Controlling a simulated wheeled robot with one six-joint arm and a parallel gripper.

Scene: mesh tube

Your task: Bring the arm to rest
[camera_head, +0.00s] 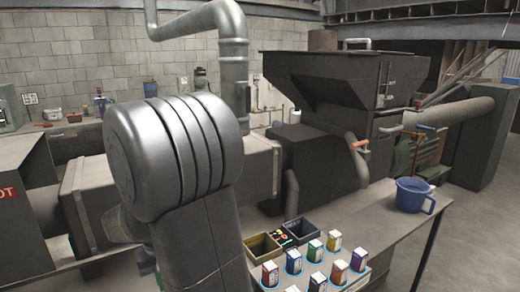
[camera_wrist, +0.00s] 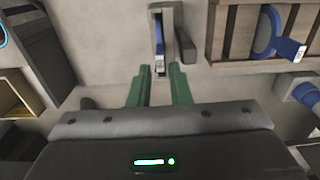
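My arm (camera_head: 175,150) stands large in the left middle of the head view, its upper joint bent and raised. My gripper (camera_wrist: 160,82) shows in the wrist view with two green fingers held apart. The gap between the fingers looks empty. In the head view the gripper is hidden behind or below my arm.
A wooden crate (camera_wrist: 231,30) and another open bin (camera_wrist: 20,93) flank the gripper. Large dark machinery (camera_head: 330,80) stands behind.

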